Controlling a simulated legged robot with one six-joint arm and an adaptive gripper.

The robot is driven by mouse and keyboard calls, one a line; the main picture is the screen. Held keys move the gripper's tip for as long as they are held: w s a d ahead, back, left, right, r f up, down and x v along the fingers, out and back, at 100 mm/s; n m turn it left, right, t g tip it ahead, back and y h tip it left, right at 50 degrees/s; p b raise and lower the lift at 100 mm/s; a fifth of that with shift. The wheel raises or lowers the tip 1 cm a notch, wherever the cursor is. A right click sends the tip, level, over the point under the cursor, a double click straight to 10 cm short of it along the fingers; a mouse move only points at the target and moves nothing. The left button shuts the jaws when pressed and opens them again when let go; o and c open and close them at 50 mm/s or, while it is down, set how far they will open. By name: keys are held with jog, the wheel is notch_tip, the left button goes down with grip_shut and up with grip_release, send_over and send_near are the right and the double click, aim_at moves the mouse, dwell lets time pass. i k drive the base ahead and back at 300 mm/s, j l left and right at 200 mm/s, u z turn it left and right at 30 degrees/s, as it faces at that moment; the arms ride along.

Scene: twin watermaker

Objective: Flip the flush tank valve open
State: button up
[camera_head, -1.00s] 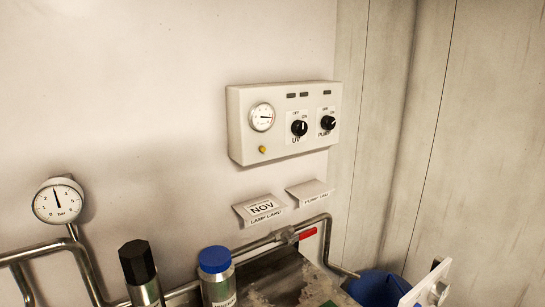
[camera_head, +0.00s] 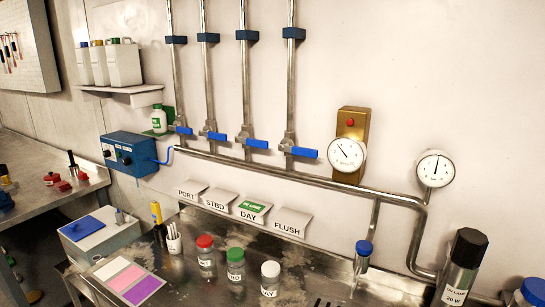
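Several vertical steel pipes run down the wall, each with a blue lever valve. The rightmost valve (camera_head: 304,152) has its lever pointing right, across its pipe. The FLUSH card (camera_head: 291,223) is the rightmost of a row of cards below, so this appears to be the flush valve. The other levers, at the DAY-side valve (camera_head: 257,143), the STBD-side valve (camera_head: 217,136) and the PORT-side valve (camera_head: 183,131), also point right, across their pipes. My gripper is not in view.
A horizontal pipe (camera_head: 330,183) runs below the valves. Gauges (camera_head: 346,155) hang to the right. A blue box (camera_head: 128,153) is on the wall at left. Capped bottles (camera_head: 236,264) and a dark lamp cylinder (camera_head: 462,265) stand on the steel bench. The wall before the valves is unobstructed.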

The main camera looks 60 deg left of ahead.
aim_at(301, 151)
jog(key=k+u, duration=0.1)
jog(key=u, duration=0.25)
jog(key=k+u, duration=0.1)
jog(key=u, duration=0.3)
jog(key=j+u, duration=0.1)
jog(key=u, duration=0.6)
jog(key=i+u, duration=0.15)
jog(key=u, duration=0.55)
jog(key=i+l+u, duration=0.1)
jog(key=i+l, duration=0.15)
jog(key=l, duration=0.1)
